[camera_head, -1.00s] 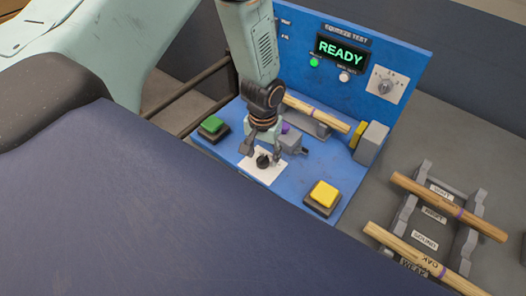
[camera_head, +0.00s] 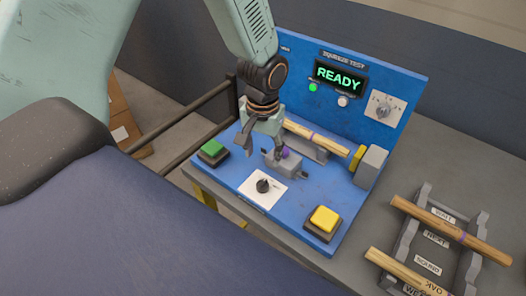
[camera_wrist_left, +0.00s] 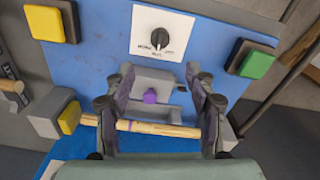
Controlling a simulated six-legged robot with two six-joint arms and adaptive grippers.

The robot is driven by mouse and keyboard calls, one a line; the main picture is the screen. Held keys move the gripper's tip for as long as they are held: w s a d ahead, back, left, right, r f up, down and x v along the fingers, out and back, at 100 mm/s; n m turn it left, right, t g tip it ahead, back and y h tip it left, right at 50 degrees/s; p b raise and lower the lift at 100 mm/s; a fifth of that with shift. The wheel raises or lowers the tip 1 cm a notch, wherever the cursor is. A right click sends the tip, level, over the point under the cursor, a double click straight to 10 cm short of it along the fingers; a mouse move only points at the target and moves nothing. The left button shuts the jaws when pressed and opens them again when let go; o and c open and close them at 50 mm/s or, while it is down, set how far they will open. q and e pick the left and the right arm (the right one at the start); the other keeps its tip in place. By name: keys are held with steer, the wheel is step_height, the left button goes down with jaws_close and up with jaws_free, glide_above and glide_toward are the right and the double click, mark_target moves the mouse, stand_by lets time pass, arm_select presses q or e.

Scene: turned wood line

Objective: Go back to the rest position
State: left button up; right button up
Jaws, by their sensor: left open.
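My left gripper (camera_head: 264,146) is over the blue test station (camera_head: 315,190), just above a grey clamp block with a purple part (camera_head: 284,163). In the left wrist view its two fingers (camera_wrist_left: 160,92) stand apart with a gap between them, and nothing is gripped. A wooden spindle (camera_head: 318,137) with a purple band lies in the station behind the gripper. My right gripper is not in view.
The station has a green button (camera_head: 212,149), a yellow button (camera_head: 324,217), a black knob (camera_head: 263,186) and a panel reading READY (camera_head: 339,78). A grey rack (camera_head: 410,225) at the right holds wooden spindles with labels. A dark rail (camera_head: 180,115) runs at the left.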

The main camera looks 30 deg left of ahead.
arm_select(q)
steer(key=s+d+f, duration=0.4)
steer(key=s+f, duration=0.7)
steer(key=s, duration=0.1)
steer(key=s+f+m, duration=0.1)
steer(key=s+f, duration=0.3)
steer(key=s, duration=1.1)
step_height(320, 180, down, 16)
steer(key=w+b, duration=0.1)
steer(key=b, duration=1.6)
steer(key=shift+w+f, duration=0.25)
steer(key=shift+w, duration=0.1)
